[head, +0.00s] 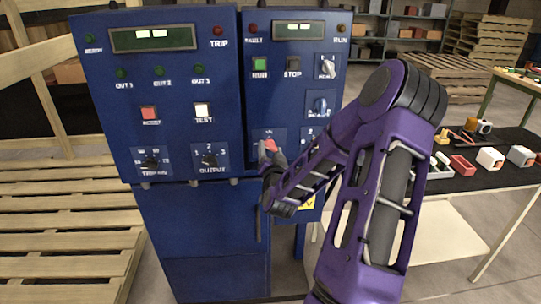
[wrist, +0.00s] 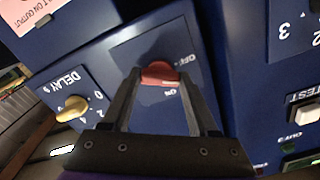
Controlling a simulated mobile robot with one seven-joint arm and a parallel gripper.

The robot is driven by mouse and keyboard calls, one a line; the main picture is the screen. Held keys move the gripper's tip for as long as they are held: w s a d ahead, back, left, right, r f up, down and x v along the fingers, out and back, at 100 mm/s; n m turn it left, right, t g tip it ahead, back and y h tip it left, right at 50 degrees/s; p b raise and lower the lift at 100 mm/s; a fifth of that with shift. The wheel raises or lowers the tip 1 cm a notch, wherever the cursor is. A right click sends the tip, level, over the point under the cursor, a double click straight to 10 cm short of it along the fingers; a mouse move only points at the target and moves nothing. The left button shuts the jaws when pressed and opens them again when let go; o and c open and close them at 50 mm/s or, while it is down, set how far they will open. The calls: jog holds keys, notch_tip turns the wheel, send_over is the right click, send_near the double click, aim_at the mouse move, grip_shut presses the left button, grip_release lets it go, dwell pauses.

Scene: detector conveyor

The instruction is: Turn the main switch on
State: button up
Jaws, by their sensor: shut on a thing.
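The main switch has a red handle (head: 271,146) low on the right-hand blue cabinet panel in the head view. In the wrist view the red handle (wrist: 160,74) sits on a dark blue plate (wrist: 135,52) with OFF and ON labels beside it, seen upside down. My gripper (wrist: 160,80) has one finger on each side of the handle and is shut on it. The handle lies crosswise between the fingers; which label it points to I cannot tell. In the head view my gripper (head: 269,156) partly hides the switch plate.
A yellow DELAY knob (wrist: 72,108) is close beside the switch in the wrist view. TRIP and OUTPUT knobs (head: 209,160) are on the left cabinet panel. A table (head: 470,172) with small parts stands at right, and pallets (head: 60,215) lie at left.

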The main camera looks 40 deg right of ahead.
jog(key=m+b, duration=0.2)
jog(key=m, duration=0.4)
jog(key=shift+m, duration=0.3)
jog(key=m+b, duration=0.1)
jog(key=m, duration=0.4)
jog(key=shift+r+m, duration=0.1)
jog(key=shift+m, duration=0.2)
jog(key=o, duration=1.4)
jog(key=shift+s, duration=0.1)
